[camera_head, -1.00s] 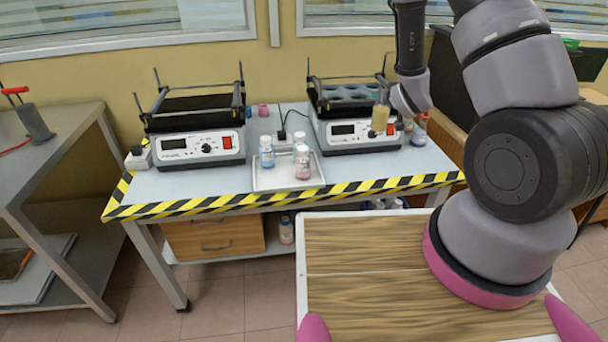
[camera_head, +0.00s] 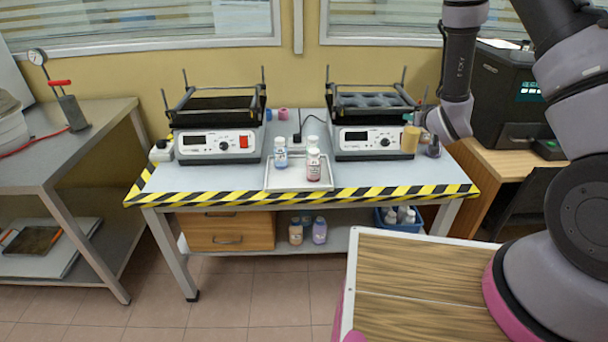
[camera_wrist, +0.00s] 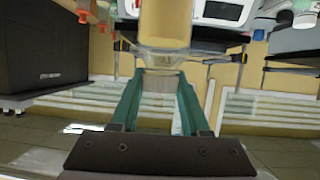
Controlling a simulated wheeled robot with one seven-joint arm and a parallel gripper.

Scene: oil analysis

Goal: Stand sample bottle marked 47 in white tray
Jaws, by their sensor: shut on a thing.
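My gripper (camera_head: 424,136) is shut on a bottle with a tan-yellow body (camera_head: 410,140), held in front of the right shaker's front panel. In the wrist view the green fingers (camera_wrist: 158,85) close around the clear neck end of this bottle (camera_wrist: 165,22). No number on it can be read. The white tray (camera_head: 298,186) lies at the middle front of the table.
The left shaker (camera_head: 219,143) and right shaker (camera_head: 370,142) flank the tray. A dark purple bottle (camera_head: 433,149) stands by my gripper. A black cable runs behind the tray. More bottles (camera_head: 296,232) stand on the lower shelf. The tray's front left is bare.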

